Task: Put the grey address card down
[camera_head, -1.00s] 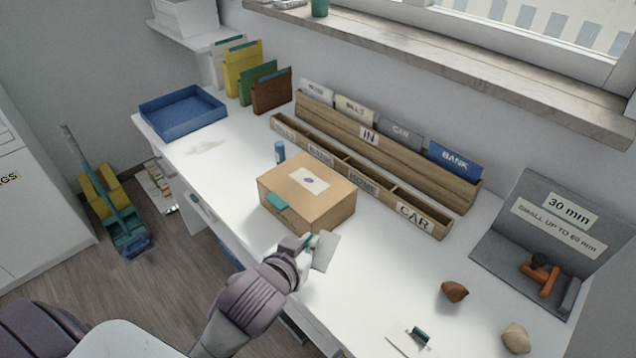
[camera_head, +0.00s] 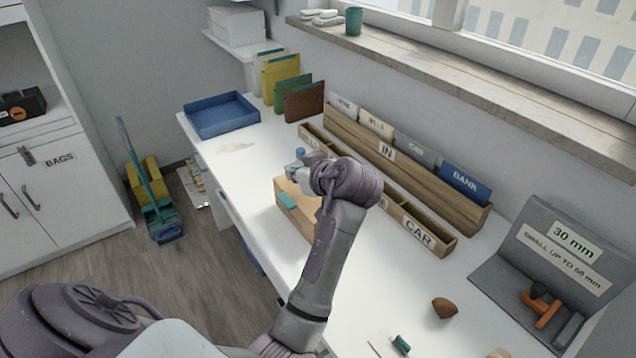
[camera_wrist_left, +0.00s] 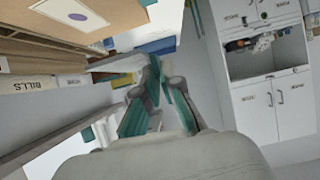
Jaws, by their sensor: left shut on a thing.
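My left gripper (camera_head: 298,168) is over the far left part of the cardboard box (camera_head: 292,222), near the wooden sorter. Its teal-lined fingers also show in the left wrist view (camera_wrist_left: 160,98). The box also shows in the left wrist view (camera_wrist_left: 110,22), with a white label on top. My right gripper is not in view.
The wooden sorter (camera_head: 447,240) and the upright file rack (camera_head: 468,212) run along the wall. A blue tray (camera_head: 222,128) is at the far left. A brown lump (camera_head: 445,308) and a grey gauge stand (camera_head: 505,262) are at right.

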